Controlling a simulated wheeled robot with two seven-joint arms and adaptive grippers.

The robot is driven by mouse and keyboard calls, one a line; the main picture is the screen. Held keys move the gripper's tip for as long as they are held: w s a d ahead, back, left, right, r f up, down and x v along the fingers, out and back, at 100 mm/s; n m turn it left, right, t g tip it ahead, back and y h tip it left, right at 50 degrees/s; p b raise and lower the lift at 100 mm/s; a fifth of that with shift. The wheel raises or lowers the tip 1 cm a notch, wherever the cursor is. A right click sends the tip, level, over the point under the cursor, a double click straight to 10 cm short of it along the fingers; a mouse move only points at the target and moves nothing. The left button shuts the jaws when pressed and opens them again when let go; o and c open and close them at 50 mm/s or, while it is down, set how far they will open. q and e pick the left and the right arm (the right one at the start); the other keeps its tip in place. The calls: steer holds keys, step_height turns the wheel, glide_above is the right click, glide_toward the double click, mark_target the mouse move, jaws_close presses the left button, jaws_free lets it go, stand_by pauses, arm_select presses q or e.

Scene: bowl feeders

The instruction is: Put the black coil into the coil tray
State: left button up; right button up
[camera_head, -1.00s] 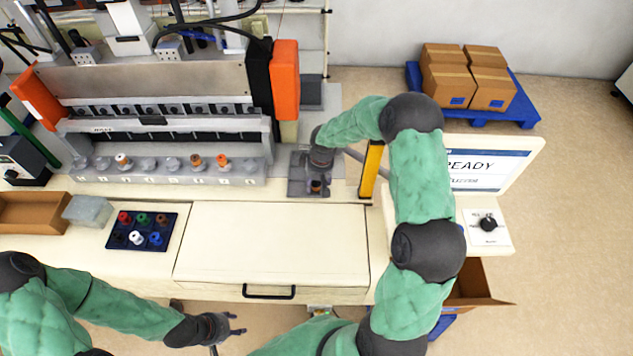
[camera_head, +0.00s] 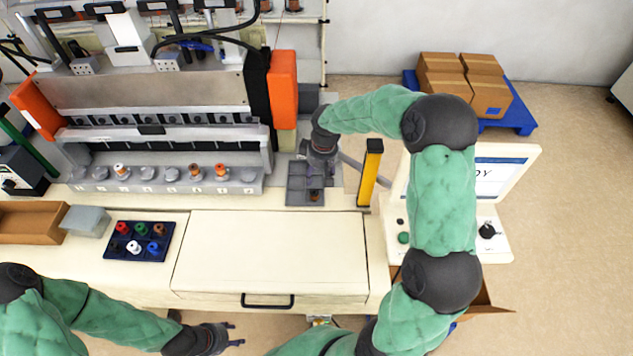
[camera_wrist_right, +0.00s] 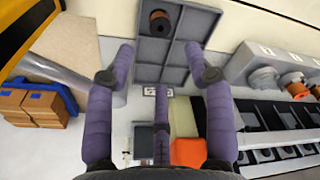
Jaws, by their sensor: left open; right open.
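The grey coil tray (camera_head: 297,197), divided into compartments, lies on the bench right of the machine; it also shows in the right wrist view (camera_wrist_right: 150,50). A dark coil with copper-brown winding (camera_wrist_right: 160,22) sits in one tray compartment at the end nearest the bench front; it shows small in the head view (camera_head: 314,195). I cannot tell whether all of it is black. My right gripper (camera_head: 318,175) is open and empty over the tray's back part, its fingers apart from the coil (camera_wrist_right: 161,50). My left gripper (camera_head: 235,335) is open and empty in front of the bench.
A dark blue holder (camera_head: 147,257) with several coloured spools stands left on the bench. Coils stand along the machine's front rail (camera_head: 150,187). A yellow post (camera_head: 370,175) and a display (camera_head: 505,180) stand right of the tray. The bench middle (camera_head: 270,240) is clear.

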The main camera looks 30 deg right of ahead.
steer(key=shift+s+r, duration=0.15)
steer(key=shift+r, duration=0.75)
